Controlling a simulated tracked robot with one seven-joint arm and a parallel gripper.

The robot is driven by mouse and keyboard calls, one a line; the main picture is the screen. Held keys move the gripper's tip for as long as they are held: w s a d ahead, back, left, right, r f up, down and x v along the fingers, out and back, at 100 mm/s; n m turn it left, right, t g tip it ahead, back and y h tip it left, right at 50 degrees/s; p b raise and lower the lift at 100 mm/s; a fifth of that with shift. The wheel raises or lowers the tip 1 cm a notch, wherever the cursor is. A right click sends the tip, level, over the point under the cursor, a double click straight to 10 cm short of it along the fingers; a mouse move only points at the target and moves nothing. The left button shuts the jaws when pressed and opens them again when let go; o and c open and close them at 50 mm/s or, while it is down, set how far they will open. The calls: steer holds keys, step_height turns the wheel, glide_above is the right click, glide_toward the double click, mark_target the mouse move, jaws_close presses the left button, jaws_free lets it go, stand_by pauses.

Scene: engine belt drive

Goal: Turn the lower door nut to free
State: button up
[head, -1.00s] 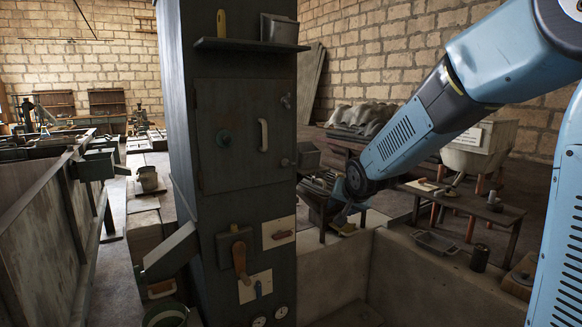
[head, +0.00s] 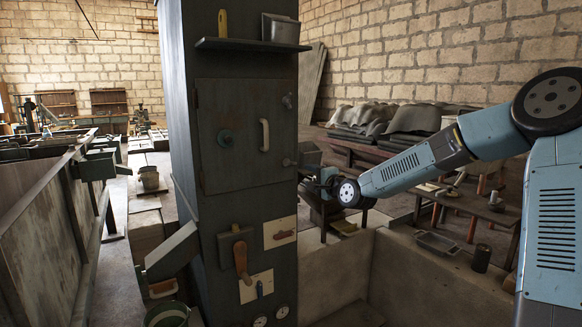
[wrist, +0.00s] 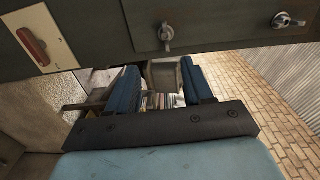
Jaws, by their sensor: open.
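The grey cabinet door (head: 235,135) is closed, with a pale vertical handle (head: 264,135). The lower door nut (head: 287,162), a small metal wing nut, sits at the door's right edge; it also shows in the wrist view (wrist: 167,35). The upper door nut (head: 287,101) is above it and is at the right in the wrist view (wrist: 285,20). My gripper (head: 318,180) is just right of the cabinet, near the lower nut's height. In the wrist view its blue fingers (wrist: 160,88) are spread and empty, with the lower nut beyond them, apart from both.
Below the door are a red-handled switch plate (head: 280,232) and a wooden lever (head: 241,262). A shelf (head: 250,45) juts out above the door. A low concrete wall (head: 430,275) stands below my arm, with a workbench (head: 470,205) behind.

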mark_target(289, 164)
steer(key=x, duration=0.9)
steer(key=r+x, duration=0.1)
steer(key=x, duration=0.4)
steer(key=shift+w+d, duration=0.1)
steer(key=shift+d, duration=0.05)
steer(key=shift+c, duration=0.4)
jaws_close()
